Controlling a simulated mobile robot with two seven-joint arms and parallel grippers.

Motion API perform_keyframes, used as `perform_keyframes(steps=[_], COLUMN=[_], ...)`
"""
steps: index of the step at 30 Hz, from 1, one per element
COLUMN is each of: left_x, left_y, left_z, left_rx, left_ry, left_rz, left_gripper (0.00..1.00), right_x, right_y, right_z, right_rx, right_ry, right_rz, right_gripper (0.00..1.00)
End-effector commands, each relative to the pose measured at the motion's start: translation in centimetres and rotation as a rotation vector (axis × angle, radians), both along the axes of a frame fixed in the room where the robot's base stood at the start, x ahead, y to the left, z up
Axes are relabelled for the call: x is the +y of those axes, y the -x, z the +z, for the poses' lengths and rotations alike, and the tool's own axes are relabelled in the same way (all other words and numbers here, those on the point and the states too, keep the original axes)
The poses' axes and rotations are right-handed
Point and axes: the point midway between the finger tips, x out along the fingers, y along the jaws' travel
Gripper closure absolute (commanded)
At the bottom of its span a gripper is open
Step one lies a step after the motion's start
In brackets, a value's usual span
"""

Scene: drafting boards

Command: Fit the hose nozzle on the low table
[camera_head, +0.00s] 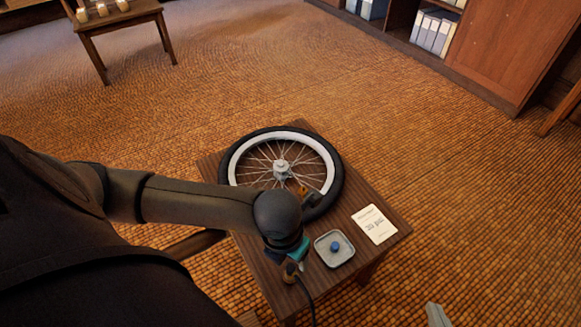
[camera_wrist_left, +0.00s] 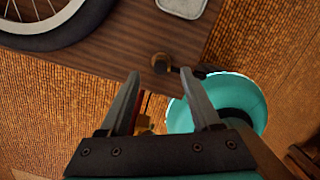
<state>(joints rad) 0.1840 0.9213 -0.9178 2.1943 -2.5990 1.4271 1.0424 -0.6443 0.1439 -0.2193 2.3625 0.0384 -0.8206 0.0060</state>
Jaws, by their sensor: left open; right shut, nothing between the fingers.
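A bicycle wheel (camera_head: 335,170) with a black tyre lies flat on the low table (camera_head: 385,240); part of it shows in the left wrist view (camera_wrist_left: 75,28). A brown hose nozzle (camera_head: 289,271) with a black hose lies near the table's edge. In the left wrist view the nozzle (camera_wrist_left: 161,62) is just beyond the fingertips of my left gripper (camera_wrist_left: 161,80), which is open and empty. In the head view my arm hides most of the left gripper. My right gripper (camera_head: 437,315) is shut and empty at the bottom edge, off the table.
A grey dish (camera_head: 345,261) with a blue piece (camera_head: 335,246) and a printed card (camera_head: 375,224) lie on the table. A teal round thing (camera_wrist_left: 258,105) shows beside the left fingers; I cannot tell what it is. The carpet around the table is mostly clear.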

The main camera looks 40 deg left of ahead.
Motion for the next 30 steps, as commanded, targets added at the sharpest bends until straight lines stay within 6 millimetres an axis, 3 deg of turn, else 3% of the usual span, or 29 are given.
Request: perform_keyframes(steps=[3,30], left_x=[0.0,0.0], left_y=[0.0,-0.1], left_z=[2.2,14.1], left_rx=[0.000,-0.002], left_ry=[0.000,0.000], left_rz=[0.000,0.000], left_gripper=[0.35,0.35], right_x=[0.0,0.0], right_y=[0.0,0.0], right_z=[1.8,11.6], right_rx=[0.000,0.000], right_ry=[0.000,0.000], right_rz=[0.000,0.000], right_gripper=[1.00,1.00])
